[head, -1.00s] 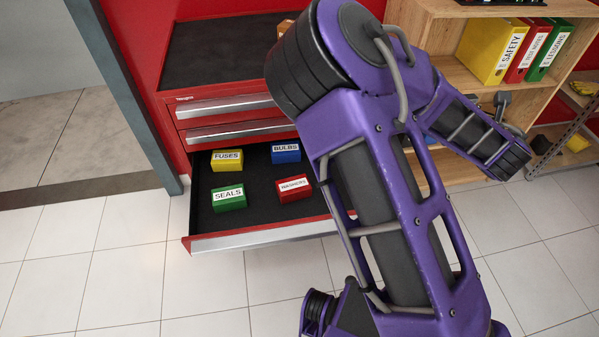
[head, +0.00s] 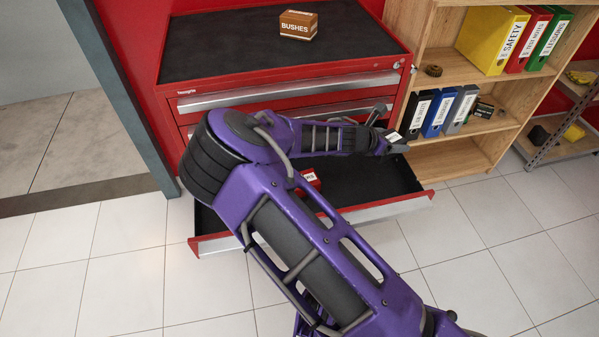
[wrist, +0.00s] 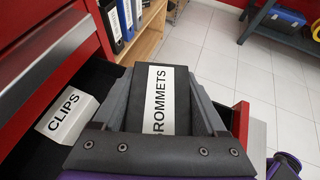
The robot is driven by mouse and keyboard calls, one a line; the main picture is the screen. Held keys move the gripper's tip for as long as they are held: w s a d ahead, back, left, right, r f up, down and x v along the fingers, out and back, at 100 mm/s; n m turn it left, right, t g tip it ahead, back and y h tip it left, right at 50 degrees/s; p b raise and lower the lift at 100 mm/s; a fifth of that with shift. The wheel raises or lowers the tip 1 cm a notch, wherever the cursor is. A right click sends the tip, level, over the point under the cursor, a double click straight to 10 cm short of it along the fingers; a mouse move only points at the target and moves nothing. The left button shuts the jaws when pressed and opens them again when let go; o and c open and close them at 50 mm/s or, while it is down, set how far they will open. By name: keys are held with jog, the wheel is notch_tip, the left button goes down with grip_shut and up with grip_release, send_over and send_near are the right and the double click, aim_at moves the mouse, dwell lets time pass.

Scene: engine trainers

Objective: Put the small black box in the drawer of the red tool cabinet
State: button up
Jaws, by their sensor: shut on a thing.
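My gripper (wrist: 161,90) is shut on a small black box (wrist: 181,98) with a white label reading GROMMETS. The box lies between its two fingers. In the head view my gripper (head: 393,145) is over the right part of the open drawer (head: 405,204) of the red tool cabinet (head: 290,85). The drawer's red edge (wrist: 241,123) shows just right of the gripper in the wrist view. A pale box (wrist: 67,118) labelled CLIPS sits in the dark drawer to the left. A red box (head: 312,178) in the drawer is partly hidden by my arm, which covers the drawer's left part.
A brown BUSHES box (head: 298,25) stands on the cabinet top. A wooden shelf (head: 450,155) with several binders is close on the right. Two shut drawers (head: 290,92) lie above the open one. Tiled floor (head: 470,225) in front is clear.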

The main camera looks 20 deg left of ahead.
aim_at(370, 174)
jog(key=shift+m+g+h, duration=0.5)
jog(key=shift+m+h, duration=0.1)
jog(key=shift+m, duration=0.1)
jog(key=a, duration=0.1)
jog(key=s+a+f, duration=0.1)
jog(key=a, duration=0.1)
jog(key=shift+s+a+f, duration=0.25)
notch_tip(370, 174, down, 10)
jog(key=shift+b, duration=1.15)
jog(key=o, duration=1.4)
jog(key=p+v, duration=0.1)
jog(key=v, duration=1.1)
jog(key=shift+p, duration=0.35)
